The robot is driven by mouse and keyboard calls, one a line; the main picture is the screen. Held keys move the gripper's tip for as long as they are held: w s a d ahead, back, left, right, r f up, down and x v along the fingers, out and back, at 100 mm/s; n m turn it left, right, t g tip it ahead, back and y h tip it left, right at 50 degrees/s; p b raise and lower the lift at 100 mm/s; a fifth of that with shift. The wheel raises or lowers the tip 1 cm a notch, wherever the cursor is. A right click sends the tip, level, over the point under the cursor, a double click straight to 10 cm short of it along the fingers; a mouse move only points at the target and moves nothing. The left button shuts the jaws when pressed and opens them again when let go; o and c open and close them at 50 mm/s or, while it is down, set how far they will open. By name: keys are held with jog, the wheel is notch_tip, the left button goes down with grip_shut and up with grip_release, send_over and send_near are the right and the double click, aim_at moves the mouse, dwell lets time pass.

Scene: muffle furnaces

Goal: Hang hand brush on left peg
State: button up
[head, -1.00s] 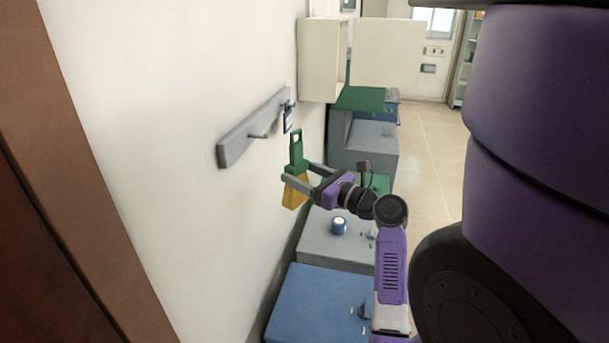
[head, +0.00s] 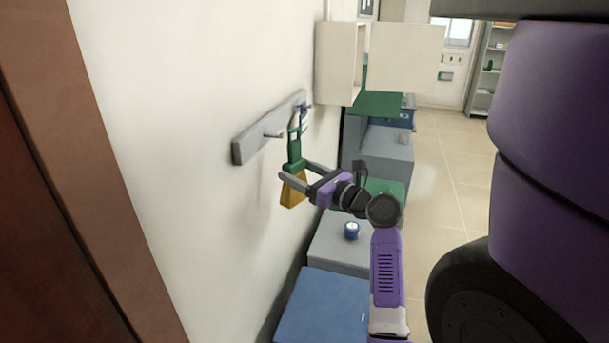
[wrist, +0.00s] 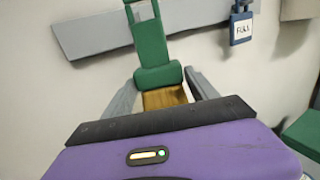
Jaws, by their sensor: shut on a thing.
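The hand brush (head: 294,167) has a green handle with a hole at its top and yellow bristles (head: 293,192) pointing down. My gripper (head: 294,174) is shut on the brush near where handle and bristles meet, holding it upright. The brush also shows in the wrist view (wrist: 150,50), its handle in front of the grey rail. The left peg (head: 272,135) sticks out of the grey rail (head: 250,142) on the wall. In the head view the handle's top is just right of this peg's tip.
A blue-framed tag (wrist: 241,28) hangs at the rail's right end. An open white wall cabinet (head: 340,65) stands beyond it. Blue and grey benches (head: 330,305) run along the wall below, with a small blue round item (head: 351,231) on one.

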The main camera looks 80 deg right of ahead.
jog(key=shift+w+d+f, duration=0.15)
jog(key=shift+w, duration=1.3)
jog(key=shift+w+d+f, duration=0.15)
jog(key=shift+w, duration=1.25)
jog(key=shift+f, duration=0.1)
jog(key=o, duration=1.5)
jog(key=b+v, duration=0.1)
jog(key=v, duration=0.6)
jog(key=shift+s+a, duration=0.2)
jog(key=shift+s, duration=0.1)
